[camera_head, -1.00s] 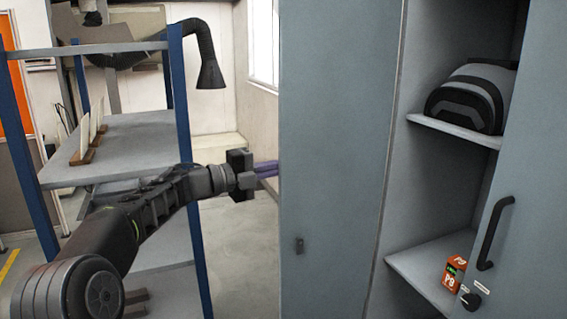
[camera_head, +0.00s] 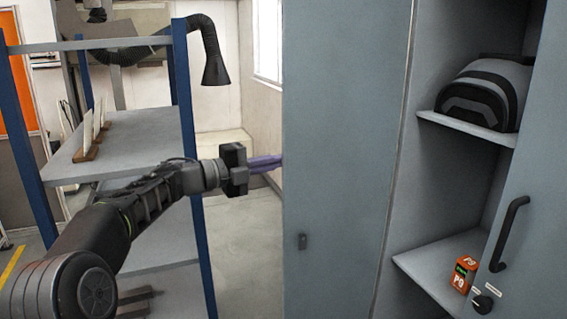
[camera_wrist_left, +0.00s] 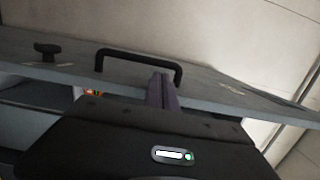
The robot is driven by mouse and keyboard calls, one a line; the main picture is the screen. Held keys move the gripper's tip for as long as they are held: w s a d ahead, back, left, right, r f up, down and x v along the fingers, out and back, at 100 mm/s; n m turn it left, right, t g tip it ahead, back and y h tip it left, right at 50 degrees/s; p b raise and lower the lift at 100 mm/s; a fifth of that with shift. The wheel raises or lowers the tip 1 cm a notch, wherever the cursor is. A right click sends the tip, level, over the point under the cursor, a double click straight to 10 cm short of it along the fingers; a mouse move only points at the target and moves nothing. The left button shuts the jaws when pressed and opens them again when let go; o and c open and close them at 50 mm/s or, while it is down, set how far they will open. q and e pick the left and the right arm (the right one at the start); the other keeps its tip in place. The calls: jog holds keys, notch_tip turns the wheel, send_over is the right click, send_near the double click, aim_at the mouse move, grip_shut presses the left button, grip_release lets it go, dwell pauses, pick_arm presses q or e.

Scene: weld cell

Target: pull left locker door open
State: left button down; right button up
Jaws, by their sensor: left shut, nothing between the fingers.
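My left gripper (camera_head: 277,162) reaches from the left to this panel's left edge. Its purple fingers are shut and empty, with their tips at or behind the edge; contact is unclear. In the left wrist view the fingers (camera_wrist_left: 161,92) overlap the right end of a black bar handle (camera_wrist_left: 138,54) on a grey surface with a black knob (camera_wrist_left: 46,50). My right gripper is not in view.
A right locker door (camera_head: 525,240) carries a black handle (camera_head: 507,232) and a knob (camera_head: 482,303). Inside are a dark helmet-like object (camera_head: 485,95) on the upper shelf and an orange box (camera_head: 464,273) on the lower one. A blue-post rack (camera_head: 130,135) stands left, close to my arm.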

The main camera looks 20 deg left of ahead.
pick_arm(q)
jog(key=b+v, duration=0.1)
jog(key=v, duration=0.4)
jog(key=shift+s+f, duration=0.1)
jog(key=shift+s, duration=0.2)
